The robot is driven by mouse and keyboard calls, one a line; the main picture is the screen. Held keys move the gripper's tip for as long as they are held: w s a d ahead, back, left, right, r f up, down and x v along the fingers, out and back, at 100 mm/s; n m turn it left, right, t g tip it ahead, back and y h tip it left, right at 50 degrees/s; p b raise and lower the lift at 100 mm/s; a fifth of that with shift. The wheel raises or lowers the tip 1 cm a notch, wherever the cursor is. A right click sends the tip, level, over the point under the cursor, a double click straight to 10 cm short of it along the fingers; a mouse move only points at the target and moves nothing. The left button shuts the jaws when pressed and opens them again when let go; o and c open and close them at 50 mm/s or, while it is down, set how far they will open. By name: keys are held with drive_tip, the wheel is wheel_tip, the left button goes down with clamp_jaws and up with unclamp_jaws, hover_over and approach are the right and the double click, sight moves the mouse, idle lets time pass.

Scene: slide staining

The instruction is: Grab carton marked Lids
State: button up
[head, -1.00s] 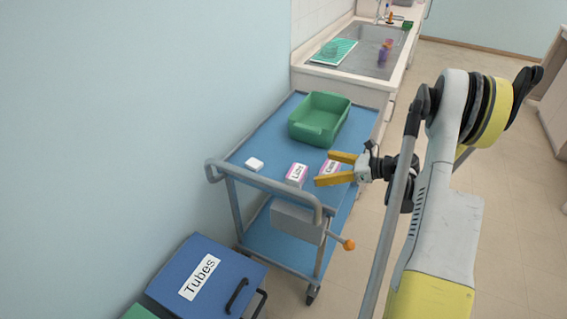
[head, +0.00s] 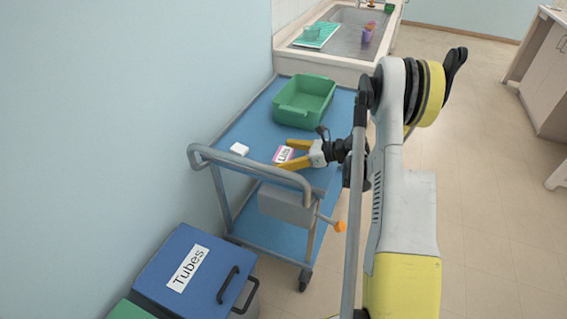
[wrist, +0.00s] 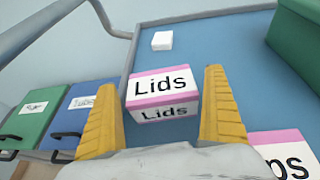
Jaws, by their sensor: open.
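The carton marked Lids (wrist: 162,92) is a small white box with pink edges on the blue cart top. In the wrist view it stands upright between the two yellow fingers, with gaps on both sides. In the head view the Lids carton (head: 284,154) is partly covered by my gripper (head: 292,156). My gripper also shows in the wrist view (wrist: 161,110), open and empty, its fingers on either side of the carton. I cannot tell how deep the carton sits between the fingertips.
A second pink-and-white carton (wrist: 285,155), its label ending in "ps", stands close right of the fingers. A green bin (head: 303,103) and a small white block (head: 239,149) are on the cart (head: 240,127). The grey cart handle (head: 250,169) rises at the near end.

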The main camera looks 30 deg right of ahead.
drive_tip(key=c, duration=1)
drive_tip(key=shift+r, duration=0.15)
